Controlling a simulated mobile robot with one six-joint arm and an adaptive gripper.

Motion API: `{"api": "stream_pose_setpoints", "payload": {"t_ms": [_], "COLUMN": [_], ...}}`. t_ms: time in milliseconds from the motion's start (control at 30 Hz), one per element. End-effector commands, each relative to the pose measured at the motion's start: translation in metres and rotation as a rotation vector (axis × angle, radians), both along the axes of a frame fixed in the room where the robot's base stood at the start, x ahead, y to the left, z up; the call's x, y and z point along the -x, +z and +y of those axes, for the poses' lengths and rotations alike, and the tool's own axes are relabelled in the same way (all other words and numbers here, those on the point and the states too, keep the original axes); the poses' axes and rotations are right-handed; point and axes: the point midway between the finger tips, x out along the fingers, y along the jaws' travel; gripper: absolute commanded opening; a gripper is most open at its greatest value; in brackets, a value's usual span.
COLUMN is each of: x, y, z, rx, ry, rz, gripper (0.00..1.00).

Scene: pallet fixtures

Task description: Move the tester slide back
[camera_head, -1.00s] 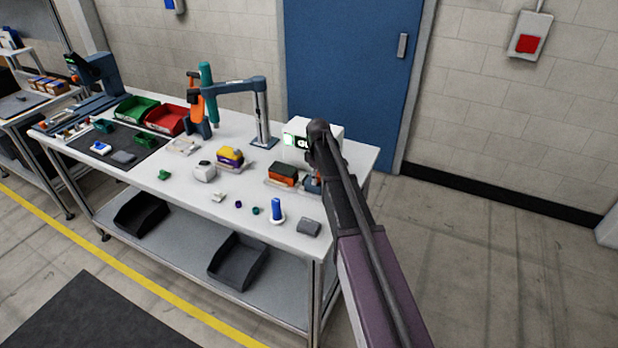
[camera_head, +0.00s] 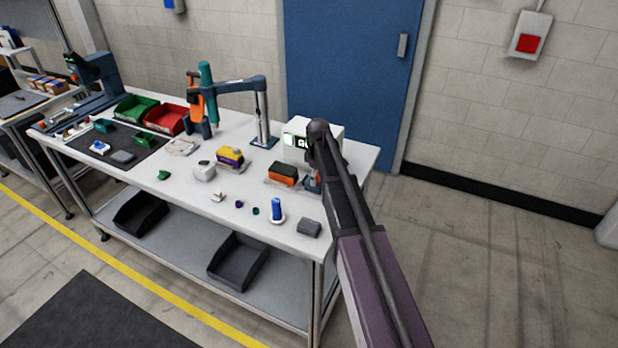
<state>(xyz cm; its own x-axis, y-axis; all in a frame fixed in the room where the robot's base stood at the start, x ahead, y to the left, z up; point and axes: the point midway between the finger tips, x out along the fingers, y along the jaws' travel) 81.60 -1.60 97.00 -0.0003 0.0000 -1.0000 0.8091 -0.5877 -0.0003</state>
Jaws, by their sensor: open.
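The tester (camera_head: 297,139) is a white box with a lit green and black display, at the back right of the white workbench. In front of it an orange and dark block (camera_head: 283,173) sits on a light flat plate (camera_head: 272,182). My gripper (camera_head: 313,162) is at the tester's front right, mostly hidden by my own dark arm; it is open. The slide itself is not clearly visible.
A blue upright part on a white base (camera_head: 277,210) and a grey block (camera_head: 309,228) stand near the front edge. A yellow and purple block (camera_head: 230,158) lies to the left. A post with a jointed arm (camera_head: 262,115) stands behind. The floor to the right is clear.

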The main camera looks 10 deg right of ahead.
Motion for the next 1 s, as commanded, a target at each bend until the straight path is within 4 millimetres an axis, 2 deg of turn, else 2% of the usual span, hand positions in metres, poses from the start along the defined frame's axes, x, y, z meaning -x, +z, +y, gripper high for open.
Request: {"api": "stream_pose_setpoints", "payload": {"t_ms": [1000], "x": [0.0], "y": [0.056], "z": [0.0], "rx": [0.0], "ry": [0.0], "rz": [0.0], "gripper": [0.69]}}
